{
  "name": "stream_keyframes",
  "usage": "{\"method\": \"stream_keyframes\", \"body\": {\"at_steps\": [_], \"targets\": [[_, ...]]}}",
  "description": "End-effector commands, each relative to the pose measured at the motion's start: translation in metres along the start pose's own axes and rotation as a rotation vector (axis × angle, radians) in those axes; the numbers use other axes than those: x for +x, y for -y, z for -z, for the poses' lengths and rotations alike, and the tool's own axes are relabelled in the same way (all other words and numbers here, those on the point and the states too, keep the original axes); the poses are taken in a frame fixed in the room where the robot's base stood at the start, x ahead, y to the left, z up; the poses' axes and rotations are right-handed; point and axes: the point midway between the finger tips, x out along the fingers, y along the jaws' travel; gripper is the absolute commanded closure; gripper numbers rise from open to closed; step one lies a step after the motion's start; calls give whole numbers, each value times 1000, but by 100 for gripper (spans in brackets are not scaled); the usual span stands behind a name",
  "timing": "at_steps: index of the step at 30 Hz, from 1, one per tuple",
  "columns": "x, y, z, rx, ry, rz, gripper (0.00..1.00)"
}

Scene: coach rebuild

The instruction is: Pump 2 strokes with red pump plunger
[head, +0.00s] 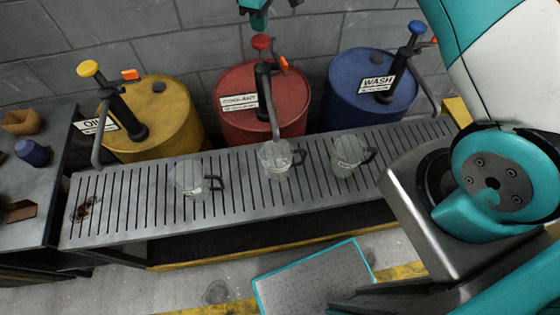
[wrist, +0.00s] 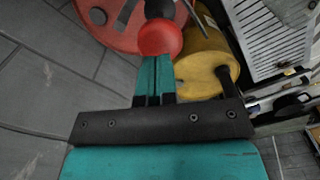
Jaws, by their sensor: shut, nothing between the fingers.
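The red pump plunger (head: 261,42) is a round red knob on top of the black pump of the red COOLANT drum (head: 283,112). In the wrist view the knob (wrist: 160,40) shows just beyond my fingertips. My gripper (head: 257,27) is shut and empty, with its tips pointing down right above the knob. I cannot tell whether the tips touch it. The grey spout (head: 274,122) of this pump comes down over the middle clear jug (head: 277,160). I cannot make out any liquid level in the jug.
A yellow OIL drum (head: 160,118) with a yellow-knobbed pump stands left, and a blue WASH drum (head: 365,92) with a blue-knobbed pump right. Two more clear jugs, left (head: 188,180) and right (head: 347,152), stand on the slatted bench (head: 130,205). A block wall is close behind.

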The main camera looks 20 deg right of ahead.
Motion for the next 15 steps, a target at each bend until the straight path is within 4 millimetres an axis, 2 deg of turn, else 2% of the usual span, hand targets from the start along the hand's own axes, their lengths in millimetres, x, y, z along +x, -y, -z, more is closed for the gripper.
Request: {"method": "stream_keyframes", "body": {"at_steps": [15], "targets": [[6,0,0,0,0,0,100]]}}
